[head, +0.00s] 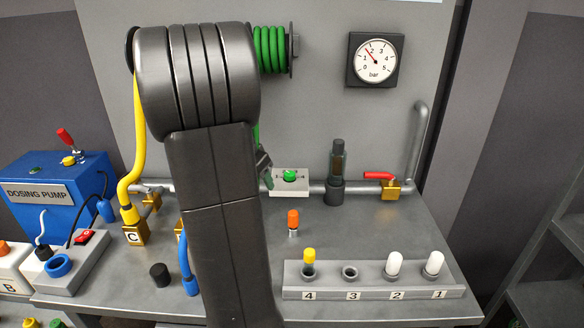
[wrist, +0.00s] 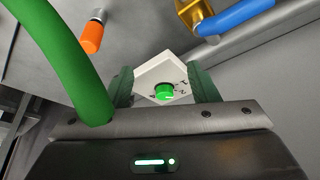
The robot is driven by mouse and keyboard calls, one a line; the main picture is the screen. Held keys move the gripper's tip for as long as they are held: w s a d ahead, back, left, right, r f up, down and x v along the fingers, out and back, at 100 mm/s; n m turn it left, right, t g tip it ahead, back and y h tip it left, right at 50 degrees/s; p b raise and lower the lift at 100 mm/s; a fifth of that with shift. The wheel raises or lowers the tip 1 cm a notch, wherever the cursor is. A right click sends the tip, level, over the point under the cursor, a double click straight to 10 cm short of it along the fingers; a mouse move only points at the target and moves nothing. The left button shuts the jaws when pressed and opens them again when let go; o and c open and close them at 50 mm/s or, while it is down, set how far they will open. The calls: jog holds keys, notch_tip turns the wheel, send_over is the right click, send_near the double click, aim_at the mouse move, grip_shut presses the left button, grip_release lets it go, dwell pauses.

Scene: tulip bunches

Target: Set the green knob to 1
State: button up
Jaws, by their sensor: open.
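The green knob (head: 290,176) sits on a white box (head: 281,188) mounted on the pipe at the back of the bench. In the wrist view the green knob (wrist: 164,91) shows on the white plate (wrist: 150,75), with small dark marks beside it that I cannot read surely. My gripper (wrist: 164,88) is open, its two green fingers on either side of the box in that picture, and the knob lies between them in line of sight. I cannot tell whether they touch it. In the head view my gripper (head: 268,178) is just left of the box, partly hidden by my arm.
A dark glass-bodied fitting (head: 337,170) and a red-handled valve (head: 388,185) stand right of the knob. An orange-capped piece (head: 293,222) stands in front. A numbered rack (head: 374,283) is at the front right. A green hose (wrist: 65,60) crosses the left of the wrist view.

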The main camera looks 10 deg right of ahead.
jog(key=p, duration=0.3)
send_over(289, 174)
jog(key=s+a, duration=0.1)
jog(key=a, duration=0.1)
jog(key=shift+s+d+r, duration=0.1)
jog(key=shift+s+d, duration=0.1)
jog(key=shift+d, duration=0.05)
jog(key=x, duration=0.4)
jog(key=shift+s+a, duration=0.1)
jog(key=shift+a, duration=0.05)
jog(key=shift+f, duration=0.6)
jog(key=c, duration=1)
